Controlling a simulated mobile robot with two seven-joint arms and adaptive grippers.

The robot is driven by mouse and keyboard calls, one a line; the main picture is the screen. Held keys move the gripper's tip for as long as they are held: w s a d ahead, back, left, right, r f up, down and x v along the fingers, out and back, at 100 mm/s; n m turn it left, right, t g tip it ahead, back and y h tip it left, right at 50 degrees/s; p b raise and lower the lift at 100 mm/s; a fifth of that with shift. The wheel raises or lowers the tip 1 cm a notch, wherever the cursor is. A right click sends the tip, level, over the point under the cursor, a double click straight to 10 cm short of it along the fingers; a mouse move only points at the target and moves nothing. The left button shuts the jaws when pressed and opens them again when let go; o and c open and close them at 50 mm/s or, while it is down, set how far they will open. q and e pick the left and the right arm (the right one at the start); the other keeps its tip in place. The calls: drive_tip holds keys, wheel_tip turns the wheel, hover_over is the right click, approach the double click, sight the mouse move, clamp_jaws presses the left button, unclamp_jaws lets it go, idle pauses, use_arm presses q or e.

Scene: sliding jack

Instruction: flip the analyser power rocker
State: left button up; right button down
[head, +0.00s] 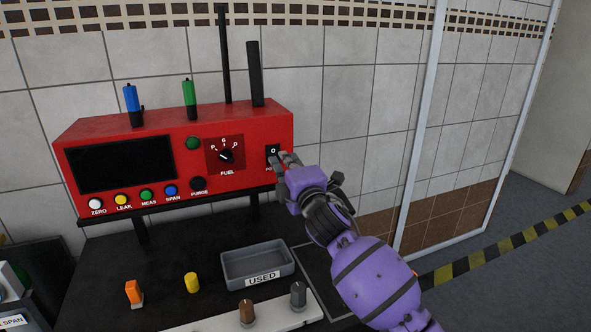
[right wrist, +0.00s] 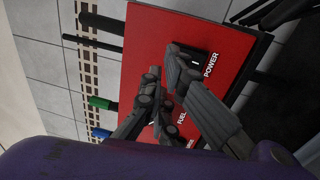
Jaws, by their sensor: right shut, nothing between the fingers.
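The red analyser (head: 110,132) stands on a raised shelf against the tiled wall, its screen dark. Its black power rocker (head: 272,150) is at the right end of the front panel, with an O mark on its upper part. My right gripper (head: 285,159) is shut and empty, its fingertips right at the rocker and hiding its lower part. In the right wrist view the rocker (right wrist: 197,62) shows an I mark beside the POWER label, and the gripper's fingertips (right wrist: 165,64) are over or beside it. I cannot tell whether they touch. My left gripper is out of view.
The fuel knob (head: 226,156) and several coloured buttons are left of the rocker. Below, the dark bench holds a grey USED tray (head: 237,276), an orange block (head: 133,291) and a yellow cap (head: 191,282). A glass partition frame (head: 419,125) stands to the right.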

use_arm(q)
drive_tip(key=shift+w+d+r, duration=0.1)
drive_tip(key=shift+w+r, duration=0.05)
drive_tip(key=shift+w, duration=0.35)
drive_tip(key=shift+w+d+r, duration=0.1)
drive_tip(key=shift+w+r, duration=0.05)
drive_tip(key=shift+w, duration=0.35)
use_arm(e)
drive_tip(key=v, duration=0.6)
drive_tip(key=shift+d+r, duration=0.3)
drive_tip(key=shift+d, duration=0.05)
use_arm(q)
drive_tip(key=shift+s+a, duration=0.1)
